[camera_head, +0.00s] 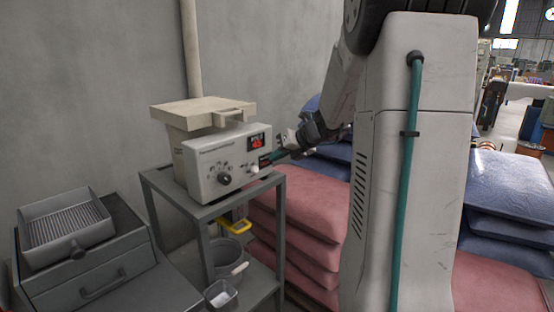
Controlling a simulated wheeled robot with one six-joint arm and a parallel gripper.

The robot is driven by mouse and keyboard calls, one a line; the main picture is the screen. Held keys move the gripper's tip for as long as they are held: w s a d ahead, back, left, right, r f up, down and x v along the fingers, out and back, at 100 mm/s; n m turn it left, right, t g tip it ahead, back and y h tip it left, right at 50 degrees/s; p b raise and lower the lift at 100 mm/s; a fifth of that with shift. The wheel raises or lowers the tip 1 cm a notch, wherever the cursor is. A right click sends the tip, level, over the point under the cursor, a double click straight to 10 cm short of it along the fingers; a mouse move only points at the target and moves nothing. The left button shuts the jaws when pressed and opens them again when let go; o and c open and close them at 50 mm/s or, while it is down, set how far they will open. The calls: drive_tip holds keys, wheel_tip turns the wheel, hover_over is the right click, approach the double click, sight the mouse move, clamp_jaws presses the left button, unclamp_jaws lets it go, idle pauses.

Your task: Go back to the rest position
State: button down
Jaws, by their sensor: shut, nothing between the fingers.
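My gripper (272,157) is at the front right of a beige machine (215,165) with a dark knob and a small red-lit display. The fingers are shut and I see nothing held. The tips are close to the machine's front panel; I cannot tell whether they touch it. My arm reaches in from the right, and its large grey link covers much of the middle right of the view.
The machine stands on a grey metal stand (205,212), with a bucket (228,258) on its lower shelf. A grey drawer unit (95,270) bears a ribbed tray (66,222) at left. Red sacks (300,205) and blue sacks (512,185) are stacked behind my arm.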

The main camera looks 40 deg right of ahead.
drive_tip(key=shift+a, duration=0.1)
idle(0.4)
drive_tip(key=s+a+m+g+h, duration=0.2)
drive_tip(key=s+a+m+g, duration=0.6)
drive_tip(key=s+a+m, duration=2)
drive_tip(key=shift+s+a+m+g+h, duration=0.35)
drive_tip(key=shift+a+m, duration=0.5)
drive_tip(key=shift+m, duration=1.35)
